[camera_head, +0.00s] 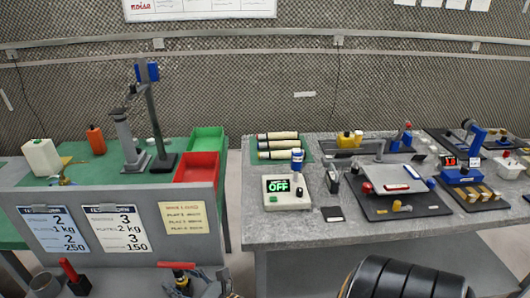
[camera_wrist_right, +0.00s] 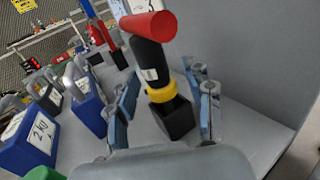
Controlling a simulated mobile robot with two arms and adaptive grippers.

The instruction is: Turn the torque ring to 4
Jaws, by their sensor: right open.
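The torque tool stands in a small black holder (camera_wrist_right: 176,118) in the right wrist view. It has a red cap (camera_wrist_right: 150,24), a black handle (camera_wrist_right: 150,60) and a yellow ring (camera_wrist_right: 162,93) low on the handle. The numbers on the ring are too small to read. My right gripper (camera_wrist_right: 167,105) is open, with one blue-padded finger on each side of the tool near the ring. I see gaps at both sides. In the head view the red cap (camera_head: 178,265) shows at the bottom edge, below the grey panel. My left gripper is not in view.
Blue weights (camera_wrist_right: 38,132) with metal handles stand left of the gripper; one reads 2 kg. A grey panel (camera_head: 145,249) with cards rises close behind the tool. A grey bench (camera_head: 285,236) with instruments stands right, a green table (camera_head: 100,168) behind.

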